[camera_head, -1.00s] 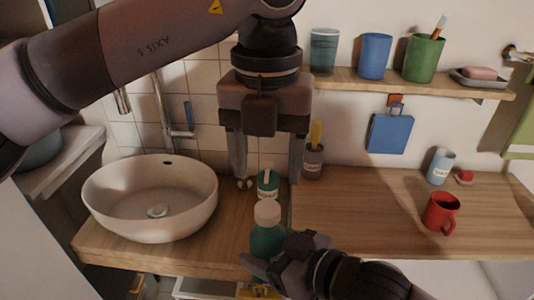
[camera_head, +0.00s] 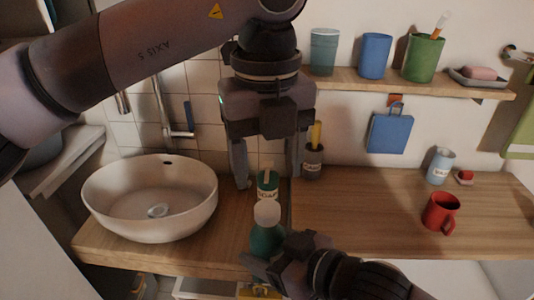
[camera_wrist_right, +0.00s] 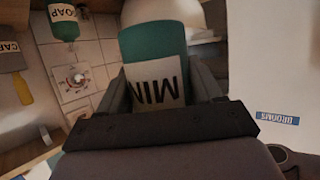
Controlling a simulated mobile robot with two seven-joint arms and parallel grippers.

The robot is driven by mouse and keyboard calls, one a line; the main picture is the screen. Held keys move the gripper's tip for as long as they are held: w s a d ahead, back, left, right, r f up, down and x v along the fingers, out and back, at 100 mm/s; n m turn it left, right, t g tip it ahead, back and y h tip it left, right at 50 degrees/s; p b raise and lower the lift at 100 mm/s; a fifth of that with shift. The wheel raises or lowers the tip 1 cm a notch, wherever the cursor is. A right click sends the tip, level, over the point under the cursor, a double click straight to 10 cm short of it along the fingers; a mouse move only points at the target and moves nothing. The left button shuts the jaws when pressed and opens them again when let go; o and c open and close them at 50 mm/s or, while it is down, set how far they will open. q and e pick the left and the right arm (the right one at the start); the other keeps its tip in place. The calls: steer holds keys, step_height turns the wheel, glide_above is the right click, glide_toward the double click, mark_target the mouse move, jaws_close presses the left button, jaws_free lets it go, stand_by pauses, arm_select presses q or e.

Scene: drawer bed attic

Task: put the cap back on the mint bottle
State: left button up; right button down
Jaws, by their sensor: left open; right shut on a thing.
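The mint bottle (camera_head: 266,240) is green with a pale, whitish top (camera_head: 267,213). I cannot tell whether that top is the cap or the bare neck. My right gripper (camera_head: 262,264) is shut on the bottle and holds it in front of the counter edge. In the right wrist view the bottle (camera_wrist_right: 152,45) sits between the fingers, its label partly hidden and upside down. My left gripper (camera_head: 268,181) is open, pointing down, above and behind the bottle, with no cap visible between its fingers.
A white basin (camera_head: 150,200) is at left. A dark cup (camera_head: 313,163) stands near the wall. A red mug (camera_head: 440,212) is at right; the counter between (camera_head: 350,215) is clear.

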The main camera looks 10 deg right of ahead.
mark_target(267, 208)
arm_select(q)
step_height(267, 208, down, 7)
steer(key=shift+f, duration=0.2)
stand_by(0.3)
steer(key=c, duration=1.1)
